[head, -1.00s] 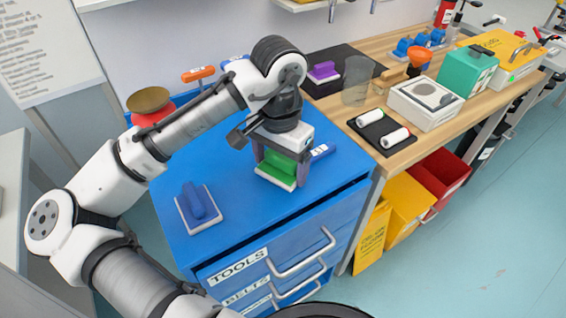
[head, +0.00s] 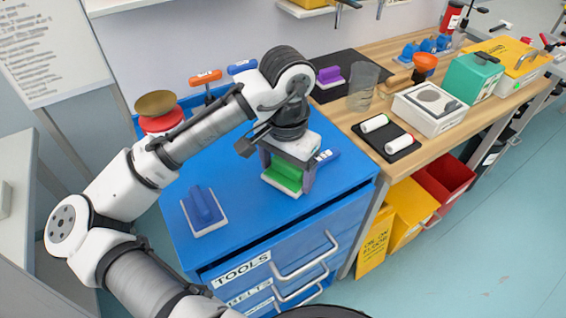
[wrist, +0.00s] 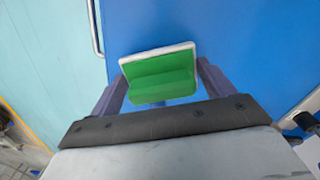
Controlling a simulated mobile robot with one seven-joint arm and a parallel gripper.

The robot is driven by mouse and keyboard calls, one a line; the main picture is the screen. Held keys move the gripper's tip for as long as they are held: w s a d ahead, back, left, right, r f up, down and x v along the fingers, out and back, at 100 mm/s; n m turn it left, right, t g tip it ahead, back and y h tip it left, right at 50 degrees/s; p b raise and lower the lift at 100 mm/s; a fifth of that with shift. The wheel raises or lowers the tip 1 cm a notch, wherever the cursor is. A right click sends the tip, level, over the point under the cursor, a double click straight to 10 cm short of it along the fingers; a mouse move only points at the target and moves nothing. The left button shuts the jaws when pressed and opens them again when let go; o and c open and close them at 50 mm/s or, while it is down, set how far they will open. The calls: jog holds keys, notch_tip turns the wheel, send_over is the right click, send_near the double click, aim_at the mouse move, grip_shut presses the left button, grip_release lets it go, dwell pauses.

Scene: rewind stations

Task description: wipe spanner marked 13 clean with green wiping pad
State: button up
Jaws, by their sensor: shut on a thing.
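The green wiping pad (head: 284,178) has a green back and a pale base. My gripper (head: 288,172) is shut on it, with one finger at each side. It also shows between the fingers in the wrist view (wrist: 160,78). The pad is on or just above the blue cabinet top (head: 245,215); I cannot tell which. A blue piece with a white label (head: 327,156) lies just behind and right of my gripper, partly hidden by it. It may be a spanner handle; its marking is too small to read.
A blue pad (head: 203,208) lies on the cabinet's left part. An orange-handled tool (head: 205,77) and a blue-handled one (head: 242,67) stand at the back, near a red container with a brown top (head: 157,110). A purple pad (head: 330,76) and clear beaker (head: 363,85) are on the bench.

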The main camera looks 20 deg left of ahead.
jog(key=shift+s+d+r+p, duration=0.1)
jog(key=shift+s+d+p, duration=0.25)
jog(key=shift+s+d, duration=0.25)
jog(key=shift+w+a, duration=0.65)
jog(key=shift+a, duration=0.05)
jog(key=shift+w+a, duration=0.6)
jog(key=shift+a, duration=0.3)
jog(key=shift+s+d+p, duration=0.4)
jog(key=shift+s+d, duration=0.2)
jog(key=shift+d, duration=0.3)
jog(key=shift+s+d+p, duration=0.4)
jog(key=shift+s+d, duration=0.2)
jog(key=shift+d, duration=0.25)
notch_tip(320, 180, up, 7)
jog(key=p, duration=0.7)
jog(key=shift+a, duration=0.1)
